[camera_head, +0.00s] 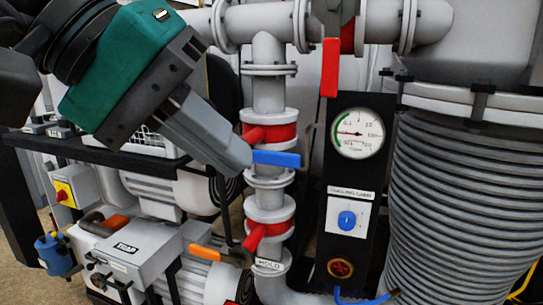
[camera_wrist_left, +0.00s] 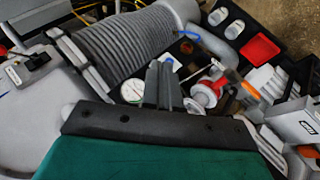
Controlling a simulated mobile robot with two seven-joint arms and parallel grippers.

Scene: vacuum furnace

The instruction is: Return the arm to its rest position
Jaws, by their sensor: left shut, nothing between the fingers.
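My left gripper (camera_head: 236,158) comes in from the upper left, with a teal body and grey fingers. Its fingers are shut together with nothing between them. In the head view the fingertips lie just left of the blue valve handle (camera_head: 277,158) on the vertical pipe; I cannot tell whether they touch it. In the left wrist view the gripper (camera_wrist_left: 165,82) points toward the panel with the round gauge, its fingers held together. The blue handle is not clear in that view. My right gripper is not in view.
A red lever (camera_head: 330,68) stands upright at the top pipe. The black panel holds a gauge (camera_head: 358,133) and a blue knob (camera_head: 347,220). A ribbed hose (camera_head: 450,200) fills the right. A grey TRAP box (camera_head: 140,247) sits lower left.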

